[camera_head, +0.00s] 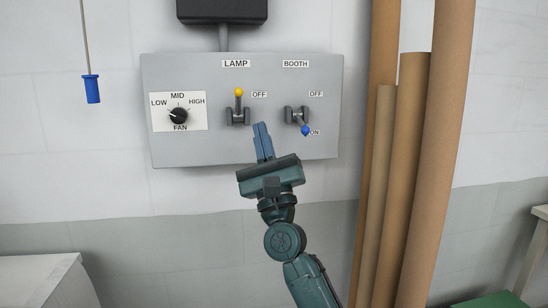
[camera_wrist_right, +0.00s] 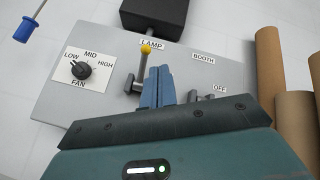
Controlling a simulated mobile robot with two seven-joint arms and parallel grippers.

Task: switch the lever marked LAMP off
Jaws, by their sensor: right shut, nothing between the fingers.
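The LAMP lever (camera_head: 239,103) has a yellow knob and stands tilted up under its LAMP label, with the knob level with the OFF label (camera_head: 259,95). It also shows in the right wrist view (camera_wrist_right: 140,68). No ON label shows beside this lever; my fingers cover the area low to its right. My right gripper (camera_head: 262,126) is shut and empty. In the right wrist view the fingers (camera_wrist_right: 159,72) are close beside the lever; contact cannot be told. My left gripper is out of view.
The BOOTH lever (camera_head: 301,123) with a blue knob points down at ON, to the right. The FAN dial (camera_head: 178,115) is on the left of the grey panel (camera_head: 200,150). Brown tubes (camera_head: 385,190) stand at the right. A blue pull handle (camera_head: 92,89) hangs at the left.

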